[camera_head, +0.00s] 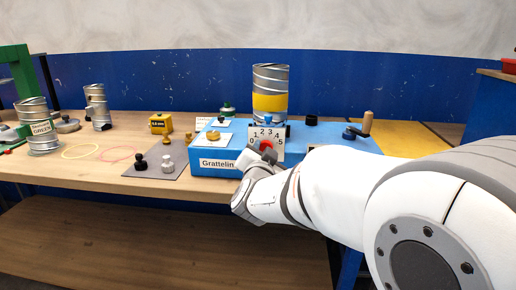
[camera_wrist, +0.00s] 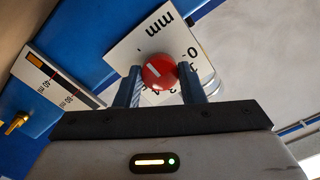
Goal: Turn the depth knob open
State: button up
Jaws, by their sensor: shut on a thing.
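The depth knob is a red round knob with a white pointer line, on a white dial plate on the front of the blue Grattelin machine. It shows in the head view (camera_head: 266,145) and in the wrist view (camera_wrist: 159,72). The dial plate (camera_head: 277,133) carries black numbers from 0 to 5. My gripper (camera_wrist: 160,84) has one finger on each side of the knob and is shut on it. In the head view my gripper partly hides the knob and the lower dial. The blue machine (camera_head: 210,169) stands on the bench.
A spiral duct with a yellow band (camera_head: 270,103) stands upright on the machine. A crank with a wooden handle (camera_head: 367,122) is at its right. A grey mat (camera_head: 186,165) with small knobs lies left. Another duct marked GREEN (camera_head: 41,142) stands farther left.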

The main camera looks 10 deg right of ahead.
jog(key=shift+n, duration=0.7)
jog(key=o, duration=1)
jog(key=shift+s+a, duration=0.1)
jog(key=p+v, duration=0.1)
jog(key=v, duration=0.6)
jog(key=shift+s, duration=0.25)
jog(key=shift+r, duration=0.1)
